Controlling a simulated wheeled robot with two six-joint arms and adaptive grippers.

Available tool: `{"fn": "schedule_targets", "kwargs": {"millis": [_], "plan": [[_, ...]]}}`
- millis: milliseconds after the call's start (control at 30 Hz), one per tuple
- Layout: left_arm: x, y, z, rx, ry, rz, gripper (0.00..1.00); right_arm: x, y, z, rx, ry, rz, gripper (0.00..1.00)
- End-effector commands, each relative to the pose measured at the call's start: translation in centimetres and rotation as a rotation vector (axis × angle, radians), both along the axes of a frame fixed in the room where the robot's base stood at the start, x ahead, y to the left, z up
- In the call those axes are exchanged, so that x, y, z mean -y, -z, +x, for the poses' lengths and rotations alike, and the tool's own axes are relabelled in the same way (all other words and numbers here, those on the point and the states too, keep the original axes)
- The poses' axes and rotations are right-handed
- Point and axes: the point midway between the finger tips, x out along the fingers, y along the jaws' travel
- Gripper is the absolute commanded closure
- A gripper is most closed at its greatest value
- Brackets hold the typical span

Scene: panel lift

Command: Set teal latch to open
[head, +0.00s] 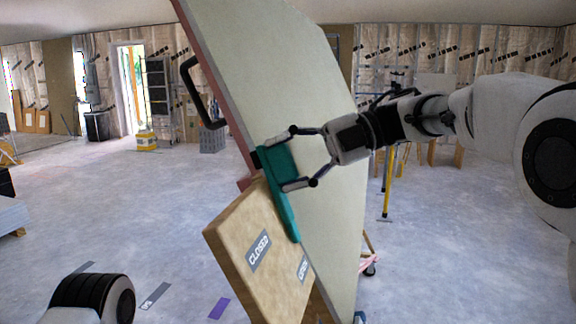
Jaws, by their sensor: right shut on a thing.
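The teal latch (286,215) is a flat bar in the middle of the head view, in front of the pale panel (300,90). It slants from upper left to lower right. My right gripper (277,170) comes in from the right, with its fingers shut around the upper part of the latch. A wooden block (232,236) below the latch carries a grey CLOSED label (258,251) and a partly visible OPEN label (303,268). The latch's lower end is above the OPEN label and to the right of the CLOSED label. My left gripper is out of view.
The tilted panel has a black handle (191,92) on its left edge. A yellow stand (387,190) is behind it to the right. A yellow bucket (147,140) and grey blocks (212,139) stand far back. The concrete floor on the left is mostly clear.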

Motion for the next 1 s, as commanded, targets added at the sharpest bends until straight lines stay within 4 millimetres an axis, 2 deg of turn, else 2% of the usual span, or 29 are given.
{"fn": "schedule_targets", "kwargs": {"millis": [33, 367, 400, 433, 1000], "plan": [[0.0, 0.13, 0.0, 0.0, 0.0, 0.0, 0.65, -0.11, 0.65, -0.07, -0.002, -0.007, -0.011, 1.0], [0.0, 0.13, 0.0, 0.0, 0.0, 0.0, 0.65, -0.14, 0.68, -0.09, 0.001, -0.009, -0.012, 1.0], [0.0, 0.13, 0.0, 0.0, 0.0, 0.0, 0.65, -0.13, 0.69, -0.1, 0.0, -0.009, -0.012, 0.24], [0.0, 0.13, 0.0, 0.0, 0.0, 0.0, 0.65, -0.12, 0.68, -0.09, 0.0, -0.009, -0.012, 0.13], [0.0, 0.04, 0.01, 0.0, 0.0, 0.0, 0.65, 0.11, 0.12, -0.03, 0.005, -0.004, -0.005, 0.12]]}}
